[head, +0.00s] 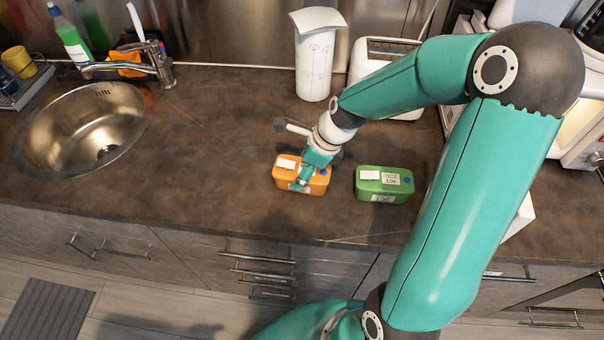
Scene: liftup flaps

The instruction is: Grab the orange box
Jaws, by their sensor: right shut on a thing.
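The orange box (318,181) lies on the brown countertop left of the green box, with a white label on its top. My right gripper (303,184) is over it from above, shut on it, and hides part of its top. I cannot tell from this view whether the box is lifted off the counter. My left gripper is not in view.
A green box (384,183) stands close to the right of the orange box. A white paper towel roll (314,70) and a toaster (372,55) stand behind. A round steel sink (60,130) is at the left. The counter between sink and boxes is clear.

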